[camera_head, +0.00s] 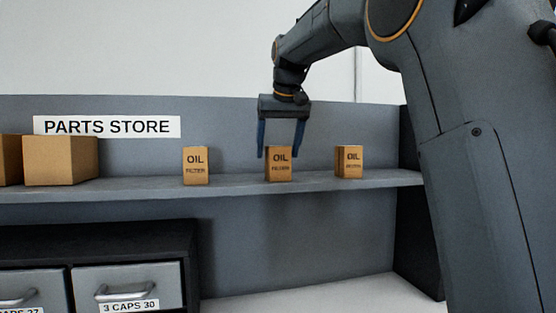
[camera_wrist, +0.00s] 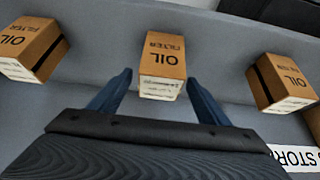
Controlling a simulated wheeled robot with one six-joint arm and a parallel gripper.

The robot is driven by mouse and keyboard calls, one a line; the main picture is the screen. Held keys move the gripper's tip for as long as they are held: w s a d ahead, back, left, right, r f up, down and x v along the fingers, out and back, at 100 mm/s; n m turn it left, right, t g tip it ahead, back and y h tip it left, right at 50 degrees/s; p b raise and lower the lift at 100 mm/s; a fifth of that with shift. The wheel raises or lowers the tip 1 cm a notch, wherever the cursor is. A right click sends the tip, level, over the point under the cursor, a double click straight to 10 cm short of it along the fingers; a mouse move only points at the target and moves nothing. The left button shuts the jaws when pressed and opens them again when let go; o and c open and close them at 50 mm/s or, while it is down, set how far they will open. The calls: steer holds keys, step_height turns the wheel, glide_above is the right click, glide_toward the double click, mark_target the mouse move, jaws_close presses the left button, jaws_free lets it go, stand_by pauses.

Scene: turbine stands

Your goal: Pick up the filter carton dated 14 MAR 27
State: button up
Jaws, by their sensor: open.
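Three small cartons marked OIL FILTER stand apart on the shelf. In the head view they are the left carton (camera_head: 196,166), the middle carton (camera_head: 279,167) and the right carton (camera_head: 349,162). My gripper (camera_head: 280,153) points down over the middle carton, with its blue fingers open on either side of the carton's upper part. The wrist view shows the middle carton (camera_wrist: 161,62) just beyond and between the open fingertips (camera_wrist: 160,80). White labels show on the cartons' tops there, but their print is too small to read, so I cannot tell which is dated 14 MAR 27.
The grey shelf (camera_head: 240,187) runs along the back panel under a PARTS STORE sign (camera_head: 107,126). Larger plain boxes (camera_head: 61,160) stand at its left. A drawer cabinet (camera_head: 100,240) is below. Bare shelf separates the three cartons.

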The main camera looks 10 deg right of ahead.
steer(key=shift+w+f, duration=0.3)
steer(key=shift+f, duration=0.25)
steer(key=c, duration=1.3)
steer(key=shift+c, duration=0.6)
steer(key=shift+r, duration=0.2)
